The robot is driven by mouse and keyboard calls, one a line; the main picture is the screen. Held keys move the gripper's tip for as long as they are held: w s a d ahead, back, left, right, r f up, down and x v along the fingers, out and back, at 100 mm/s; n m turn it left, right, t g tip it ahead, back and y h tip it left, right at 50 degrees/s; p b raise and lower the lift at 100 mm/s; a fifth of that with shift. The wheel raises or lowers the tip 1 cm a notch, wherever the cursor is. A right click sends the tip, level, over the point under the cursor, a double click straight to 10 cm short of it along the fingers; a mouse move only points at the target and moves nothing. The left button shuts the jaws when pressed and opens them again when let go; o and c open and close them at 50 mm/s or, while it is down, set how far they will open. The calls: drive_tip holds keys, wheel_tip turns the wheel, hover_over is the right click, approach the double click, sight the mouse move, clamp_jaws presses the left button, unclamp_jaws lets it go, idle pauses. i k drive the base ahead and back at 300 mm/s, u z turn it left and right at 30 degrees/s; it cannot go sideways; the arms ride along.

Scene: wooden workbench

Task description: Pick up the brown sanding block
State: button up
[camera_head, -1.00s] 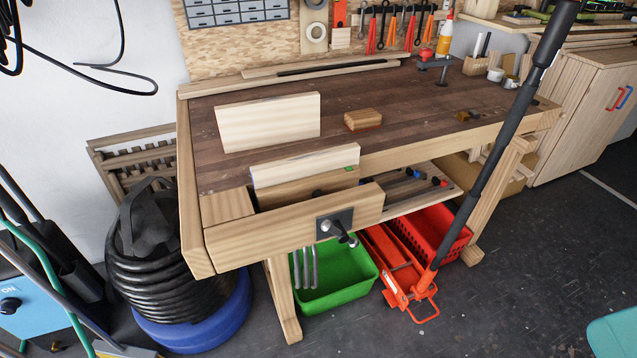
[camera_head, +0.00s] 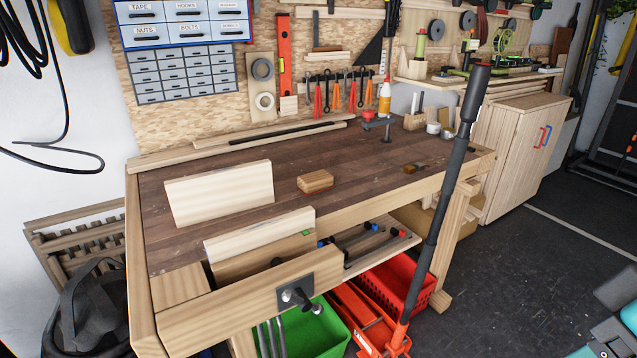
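The brown sanding block (camera_head: 315,181) lies flat on the dark top of the workbench (camera_head: 350,163). It is a small wooden-looking block with a lighter upper part and a darker reddish lower edge. It sits right of a pale upright board (camera_head: 220,193) and behind another pale board (camera_head: 260,234) at the vise. Nothing covers it. My gripper is not in view. Teal and grey parts at the lower right edge look like parts of my arm, with no fingers visible.
A long dark jack handle (camera_head: 452,165) slants up in front of the bench's right side. A red clamp (camera_head: 377,123) stands at the back. Green (camera_head: 312,335) and red (camera_head: 400,285) bins sit below. The bench top right of the block is mostly clear.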

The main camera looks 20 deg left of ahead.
sight(316, 182)
drive_tip(key=z, duration=0.2)
drive_tip(key=k, duration=0.35)
drive_tip(key=z, duration=0.2)
drive_tip(key=i, duration=1.3)
drive_tip(key=u, duration=1.6)
drive_tip(key=i, duration=0.95)
drive_tip(key=u, duration=0.95)
